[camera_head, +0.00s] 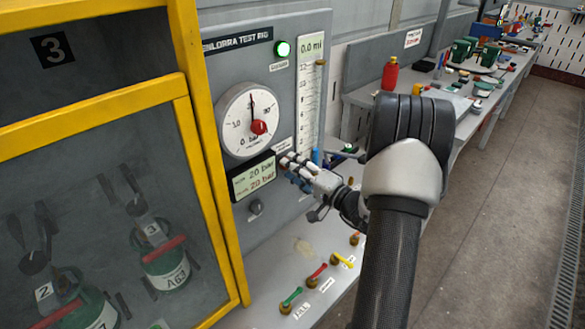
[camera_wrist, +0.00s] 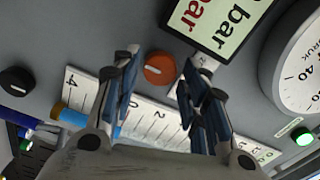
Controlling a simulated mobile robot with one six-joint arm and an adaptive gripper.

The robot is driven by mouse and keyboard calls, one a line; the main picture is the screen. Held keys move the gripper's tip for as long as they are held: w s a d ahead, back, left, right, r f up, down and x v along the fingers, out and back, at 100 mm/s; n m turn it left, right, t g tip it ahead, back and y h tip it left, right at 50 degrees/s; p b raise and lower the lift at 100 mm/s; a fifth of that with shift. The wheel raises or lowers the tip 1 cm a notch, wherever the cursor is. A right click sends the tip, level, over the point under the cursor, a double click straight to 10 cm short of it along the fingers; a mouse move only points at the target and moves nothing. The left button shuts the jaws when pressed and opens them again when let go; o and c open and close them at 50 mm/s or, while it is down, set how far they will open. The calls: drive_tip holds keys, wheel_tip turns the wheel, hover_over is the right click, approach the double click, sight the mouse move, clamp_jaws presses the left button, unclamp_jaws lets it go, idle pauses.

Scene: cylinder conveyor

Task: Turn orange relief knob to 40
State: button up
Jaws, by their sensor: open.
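The orange relief knob (camera_wrist: 159,70) is a round orange disc on the grey panel in the wrist view. It lies between the two fingertips of my open gripper (camera_wrist: 160,62) as seen from there. I cannot tell how much gap there is between fingers and knob. In the head view my gripper (camera_head: 291,168) is at the panel, right of the display, and hides the knob. The display (camera_head: 254,178) shows 20 bar on both lines. The large round gauge (camera_head: 238,108) has a red centre and its needle points nearly straight up.
A black knob (camera_head: 256,207) sits below the display. A vertical ml scale (camera_head: 312,75) and a lit green lamp (camera_head: 282,49) are on the panel. Several coloured valve handles (camera_head: 318,272) stand on the ledge below. A yellow-framed cabinet (camera_head: 215,165) is at left.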

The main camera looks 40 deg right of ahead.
drive_tip(key=s, duration=1.1)
drive_tip(key=shift+d, duration=0.4)
